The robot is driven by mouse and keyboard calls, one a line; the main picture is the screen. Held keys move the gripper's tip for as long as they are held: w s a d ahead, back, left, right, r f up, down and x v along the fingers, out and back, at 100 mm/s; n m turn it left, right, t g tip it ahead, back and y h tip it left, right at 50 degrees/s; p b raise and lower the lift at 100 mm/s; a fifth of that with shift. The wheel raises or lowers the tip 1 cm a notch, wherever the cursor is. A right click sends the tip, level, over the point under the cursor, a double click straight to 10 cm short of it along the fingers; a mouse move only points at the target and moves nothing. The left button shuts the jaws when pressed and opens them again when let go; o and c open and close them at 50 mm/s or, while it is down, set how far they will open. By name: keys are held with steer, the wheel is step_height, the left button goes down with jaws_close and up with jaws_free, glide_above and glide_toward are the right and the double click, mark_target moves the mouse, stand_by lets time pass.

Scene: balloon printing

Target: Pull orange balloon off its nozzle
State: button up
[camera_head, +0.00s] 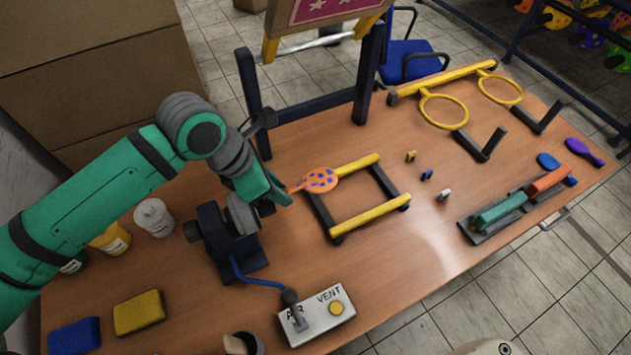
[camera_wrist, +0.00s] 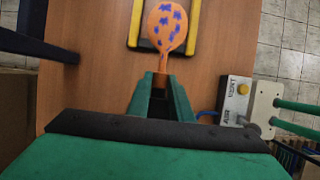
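The orange balloon (camera_head: 320,180) with purple-blue spots lies sideways in the head view, its narrow neck pointing left toward my gripper (camera_head: 284,194). In the wrist view the balloon (camera_wrist: 166,24) is straight ahead, its neck running down to my gripper (camera_wrist: 160,78). The green fingers stand on both sides of the neck end. I cannot tell whether they press on it. The dark nozzle stand (camera_head: 213,226) is beside and partly behind my arm. The nozzle tip and the balloon's mouth are hidden by my gripper.
A rectangular frame with yellow bars (camera_head: 370,211) is under and right of the balloon. The AIR/VENT box (camera_head: 318,314) sits near the front edge. A dark upright post frame (camera_head: 250,95) stands behind. The table to the right is partly clear, with small blocks.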

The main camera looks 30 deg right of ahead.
steer(key=shift+w, duration=0.1)
stand_by(0.6)
steer(key=shift+d, duration=0.15)
steer(key=shift+d, duration=0.55)
steer(key=shift+r, duration=3.3)
steer(key=shift+a+r, duration=0.2)
steer(key=shift+r, duration=0.5)
step_height(320, 180, up, 9)
steer(key=shift+d, duration=0.15)
